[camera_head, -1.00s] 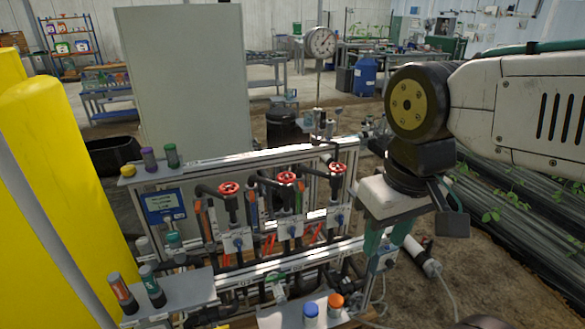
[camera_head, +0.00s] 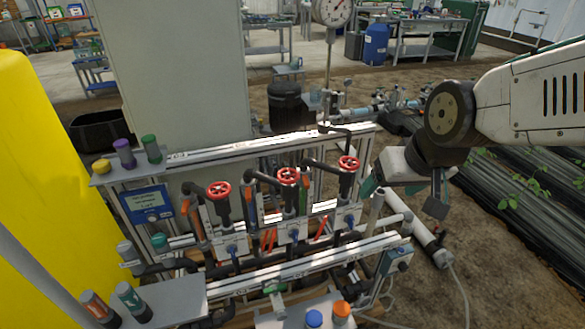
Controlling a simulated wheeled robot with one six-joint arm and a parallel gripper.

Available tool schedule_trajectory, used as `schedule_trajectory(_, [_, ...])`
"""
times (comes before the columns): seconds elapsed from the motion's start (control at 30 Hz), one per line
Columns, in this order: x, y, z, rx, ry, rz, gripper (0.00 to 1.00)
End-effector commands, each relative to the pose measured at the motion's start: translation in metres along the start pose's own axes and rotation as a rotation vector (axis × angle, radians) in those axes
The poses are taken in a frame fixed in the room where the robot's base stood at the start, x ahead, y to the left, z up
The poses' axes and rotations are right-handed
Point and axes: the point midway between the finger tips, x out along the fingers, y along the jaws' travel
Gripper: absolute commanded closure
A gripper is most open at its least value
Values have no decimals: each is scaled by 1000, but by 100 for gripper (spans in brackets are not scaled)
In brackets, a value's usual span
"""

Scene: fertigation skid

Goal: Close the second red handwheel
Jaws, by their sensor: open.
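Three red handwheels stand in a row on black vertical valves of the skid. The left handwheel (camera_head: 219,190) and the second, middle red handwheel (camera_head: 288,177) are both unobstructed. The right handwheel (camera_head: 349,164) is closest to my gripper. My gripper (camera_head: 402,194) is to the right of the right handwheel, apart from all three wheels. Its teal fingers are spread, with nothing seen between them. The tip of the near finger is partly hard to make out against the pipes.
A bottom shelf (camera_head: 170,302) holds capped bottles at the left front. Blue and orange caps (camera_head: 341,309) stand at the front. A yellow post (camera_head: 50,190) is at the left, a grey cabinet (camera_head: 185,70) behind. A dial gauge (camera_head: 331,8) rises behind the skid.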

Motion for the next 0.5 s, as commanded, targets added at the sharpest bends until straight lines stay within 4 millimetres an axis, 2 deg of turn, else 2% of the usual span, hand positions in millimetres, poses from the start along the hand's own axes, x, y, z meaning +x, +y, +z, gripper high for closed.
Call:
schedule_trajectory(0.03, [25, -13, -13, -14, 37, -18, 23])
schedule_trajectory(0.2, [94, -54, -56, -35, 229, -59, 23])
schedule_trajectory(0.33, [142, -83, -74, -50, 378, -72, 23])
schedule_trajectory(0.5, [188, -113, -80, -75, 562, -71, 23])
